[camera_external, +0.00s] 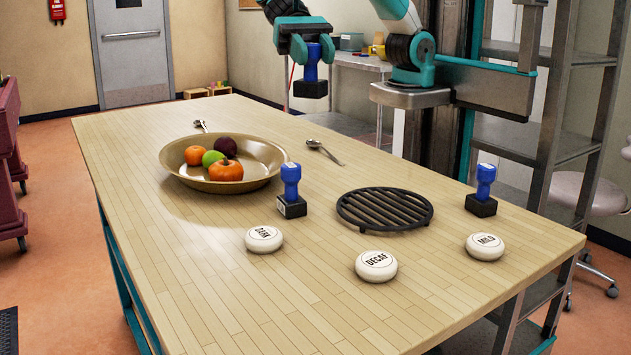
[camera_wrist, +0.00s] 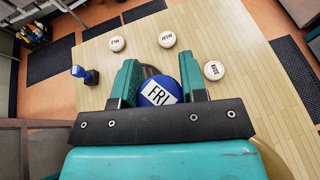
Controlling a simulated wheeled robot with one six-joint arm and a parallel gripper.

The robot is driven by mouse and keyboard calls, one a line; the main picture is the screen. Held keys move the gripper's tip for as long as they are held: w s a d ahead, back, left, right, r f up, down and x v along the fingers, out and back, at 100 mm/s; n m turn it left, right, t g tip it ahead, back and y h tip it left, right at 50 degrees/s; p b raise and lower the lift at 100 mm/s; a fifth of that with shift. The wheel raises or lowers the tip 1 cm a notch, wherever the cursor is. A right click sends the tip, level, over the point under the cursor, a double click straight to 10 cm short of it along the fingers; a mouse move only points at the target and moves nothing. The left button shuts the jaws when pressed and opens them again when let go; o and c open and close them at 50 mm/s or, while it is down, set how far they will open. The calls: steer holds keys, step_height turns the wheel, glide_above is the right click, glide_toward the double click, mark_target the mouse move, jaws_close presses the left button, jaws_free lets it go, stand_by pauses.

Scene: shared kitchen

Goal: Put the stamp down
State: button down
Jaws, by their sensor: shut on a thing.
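My gripper (camera_external: 306,49) is shut on a stamp (camera_external: 311,71) with a blue handle and a black block base. It holds the stamp upright in the air above the back edge of the table. In the wrist view the held stamp (camera_wrist: 160,90) shows a white label reading "FRI" on its blue top, between my gripper's fingers (camera_wrist: 160,84). A second blue stamp (camera_external: 291,190) stands by the bowl. A third stamp (camera_external: 483,190) stands near the right edge and also shows in the wrist view (camera_wrist: 85,74). The wooden table (camera_external: 215,300) is below.
A gold bowl (camera_external: 190,178) holds fruit. Two spoons, one at the back (camera_external: 200,125) and one mid-table (camera_external: 324,152), lie nearby. A black trivet (camera_external: 385,209) and white discs "DARK" (camera_external: 264,239), "DECAF" (camera_external: 376,266) and "MILD" (camera_external: 484,247) lie in front. The front left is clear.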

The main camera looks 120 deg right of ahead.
steer(key=s+a+r+n+g, duration=0.1)
steer(key=s+a, duration=0.2)
steer(key=a, duration=0.4)
steer(key=s+a+n+g, duration=0.1)
steer(key=s+a+g, duration=0.1)
steer(key=s+a, duration=0.35)
steer(key=shift+w+a+f+p, duration=0.2)
steer(key=shift+a+f, duration=0.05)
steer(key=shift+f, duration=3.05)
steer(key=shift+w+a+f+p, duration=0.15)
steer(key=shift+w+a+f, duration=0.15)
steer(key=shift+f, duration=3.05)
steer(key=shift+w+a+f+p, duration=0.15)
steer(key=shift+a+f+p, duration=0.1)
steer(key=shift+f, duration=3.05)
steer(key=shift+f, duration=0.2)
steer(key=c, duration=0.7)
jaws_free()
steer(key=shift+o, duration=0.2)
